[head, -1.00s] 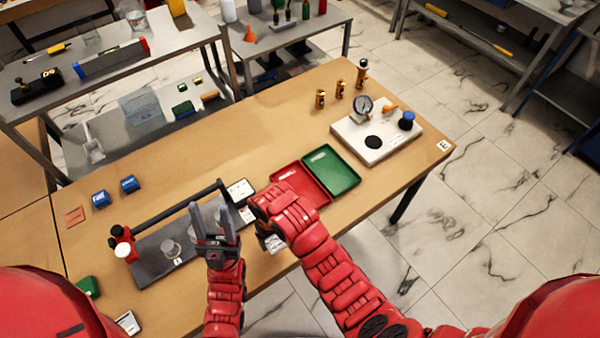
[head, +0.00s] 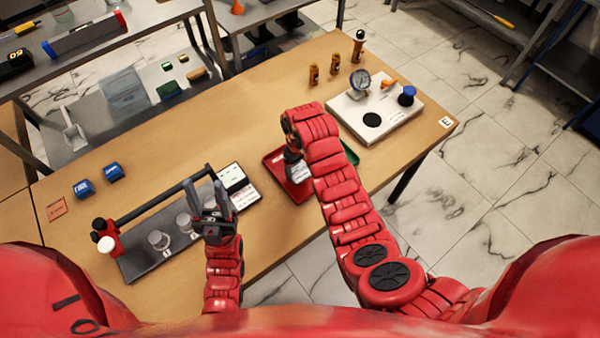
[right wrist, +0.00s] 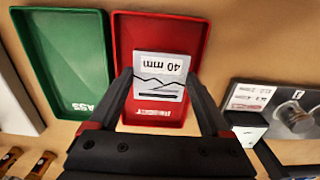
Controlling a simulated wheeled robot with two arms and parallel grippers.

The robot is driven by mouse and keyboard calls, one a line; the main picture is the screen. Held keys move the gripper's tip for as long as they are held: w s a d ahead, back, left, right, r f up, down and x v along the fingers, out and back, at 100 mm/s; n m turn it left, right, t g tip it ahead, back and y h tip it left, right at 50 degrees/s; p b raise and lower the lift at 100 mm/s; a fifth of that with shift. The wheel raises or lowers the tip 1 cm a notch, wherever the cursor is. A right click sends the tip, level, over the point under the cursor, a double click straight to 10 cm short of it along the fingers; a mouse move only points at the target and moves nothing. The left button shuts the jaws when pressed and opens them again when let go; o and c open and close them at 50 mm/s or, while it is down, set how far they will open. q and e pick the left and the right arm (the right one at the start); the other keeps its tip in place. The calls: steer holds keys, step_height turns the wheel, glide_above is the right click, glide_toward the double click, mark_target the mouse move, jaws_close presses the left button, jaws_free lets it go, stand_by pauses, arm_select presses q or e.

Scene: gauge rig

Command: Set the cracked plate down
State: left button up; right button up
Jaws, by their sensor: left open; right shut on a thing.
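The cracked plate (right wrist: 160,78) is a pale plate marked "40 mm" with a dark jagged line across it. My right gripper (head: 293,158) is shut on it, with a finger at each side in the right wrist view. The plate is over the red tray (right wrist: 155,32), inside its outline; I cannot tell whether it touches the tray floor. In the head view the red tray (head: 273,176) and the plate are partly hidden by my right arm. My left gripper (head: 212,196) is open and empty above the grey rack with weights (head: 140,262).
A green tray (right wrist: 62,65) stands beside the red one. Blue blocks (head: 113,172) lie at the left. The table's middle (head: 200,130) is clear.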

mark_target(300, 170)
steer(key=shift+w+d, duration=0.1)
steer(key=shift+f+p, duration=0.95)
steer(key=shift+f, duration=0.75)
steer(key=shift+f, duration=0.1)
steer(key=shift+f, duration=0.2)
steer(key=o, duration=1.3)
steer(key=shift+r, duration=0.15)
steer(key=shift+o, duration=0.2)
